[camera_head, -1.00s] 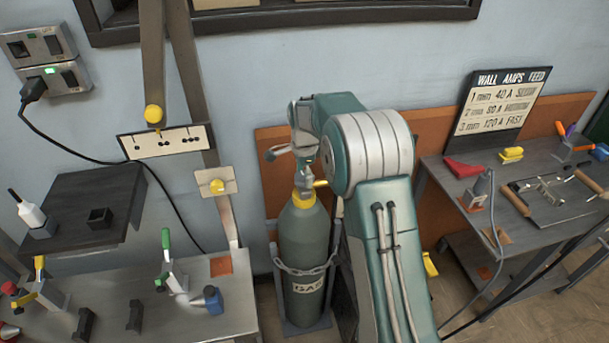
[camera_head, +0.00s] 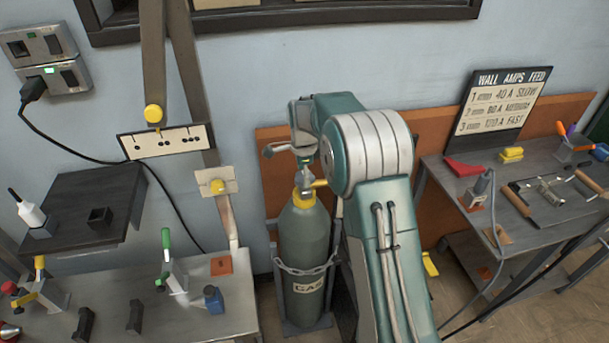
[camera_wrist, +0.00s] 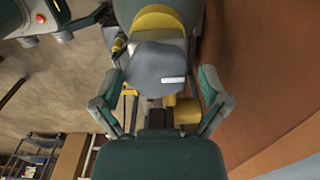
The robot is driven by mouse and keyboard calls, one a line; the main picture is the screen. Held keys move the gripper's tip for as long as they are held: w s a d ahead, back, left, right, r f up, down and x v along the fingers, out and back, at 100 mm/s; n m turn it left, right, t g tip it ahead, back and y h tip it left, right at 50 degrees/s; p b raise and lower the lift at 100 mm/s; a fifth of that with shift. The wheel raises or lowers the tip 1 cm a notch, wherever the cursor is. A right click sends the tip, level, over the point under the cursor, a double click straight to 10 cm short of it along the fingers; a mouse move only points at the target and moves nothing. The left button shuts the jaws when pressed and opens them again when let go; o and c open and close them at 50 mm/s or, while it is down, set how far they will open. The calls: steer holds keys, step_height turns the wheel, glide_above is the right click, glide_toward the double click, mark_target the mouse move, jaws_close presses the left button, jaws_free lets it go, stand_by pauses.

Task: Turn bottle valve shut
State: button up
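The dark green gas bottle (camera_head: 304,250) stands upright against the wall, with a chain around it and a yellow collar (camera_head: 304,198) at its neck. My gripper (camera_head: 305,172) is at the bottle's top in the head view and hides most of the valve there. In the wrist view my gripper (camera_wrist: 161,76) is open, one finger on each side of the grey valve knob (camera_wrist: 157,67). A gap shows at the right finger; I cannot tell whether the left finger touches. Yellow fittings (camera_wrist: 186,110) show beside the knob.
A bench (camera_head: 215,318) with clamps and small tools stands at the left, under a dark shelf (camera_head: 75,205). A table (camera_head: 455,185) with tools and a sign (camera_head: 500,105) stands at the right. An orange board (camera_head: 270,185) is behind the bottle.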

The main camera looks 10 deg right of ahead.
stand_by(0.3)
step_height(320, 180, up, 12)
stand_by(0.5)
steer(key=shift+a, duration=0.1)
